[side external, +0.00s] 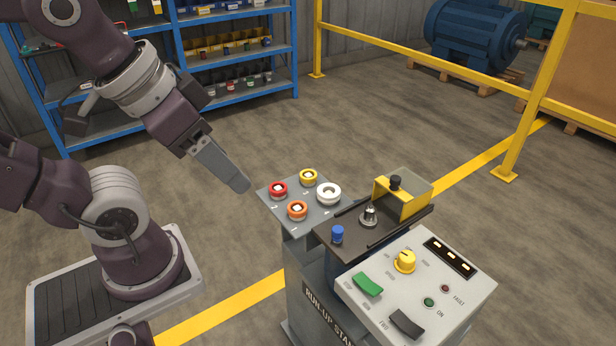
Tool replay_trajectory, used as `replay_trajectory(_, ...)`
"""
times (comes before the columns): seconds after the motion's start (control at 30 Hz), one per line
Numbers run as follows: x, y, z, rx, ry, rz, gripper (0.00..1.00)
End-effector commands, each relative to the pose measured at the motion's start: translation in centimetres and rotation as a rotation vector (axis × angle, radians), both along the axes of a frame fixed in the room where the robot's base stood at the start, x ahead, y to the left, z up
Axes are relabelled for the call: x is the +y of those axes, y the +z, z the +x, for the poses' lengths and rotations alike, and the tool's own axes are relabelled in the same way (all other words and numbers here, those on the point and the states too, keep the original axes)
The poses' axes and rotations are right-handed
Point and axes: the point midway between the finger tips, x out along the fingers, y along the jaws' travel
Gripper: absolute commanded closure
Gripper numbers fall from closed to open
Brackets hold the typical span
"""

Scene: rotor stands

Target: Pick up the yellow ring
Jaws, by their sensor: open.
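The yellow ring (308,176) sits at the back of a small grey tray (316,222) on the stand, around a light post. A red ring (278,189) is to its left, a white ring (329,193) to its right and an orange ring (297,210) in front. My gripper (242,186) is left of the tray, pointing down and to the right, apart from all the rings. It is seen from the side, so the gap between its fingers is hidden. Nothing shows held in it.
Right of the tray are a blue knob (337,234), a metal spindle (369,214) and a yellow guard (412,196). In front is a control panel (460,290) with a yellow dial (405,261). Blue shelves (290,50) and a yellow railing (440,65) stand behind.

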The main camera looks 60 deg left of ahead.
Motion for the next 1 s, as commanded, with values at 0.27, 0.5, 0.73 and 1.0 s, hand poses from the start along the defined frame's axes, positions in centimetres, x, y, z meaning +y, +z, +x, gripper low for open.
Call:
replay_trajectory(0.27,0.0,0.0,0.0,0.000,0.000,0.000,0.32)
replay_trajectory(0.5,1.7,1.3,6.3,0.096,0.232,-0.083,0.32)
replay_trajectory(0.73,9.7,-3.9,20.5,0.271,0.782,-0.239,0.32)
replay_trajectory(1.0,19.3,-17.3,27.7,0.396,1.278,-0.328,0.32)
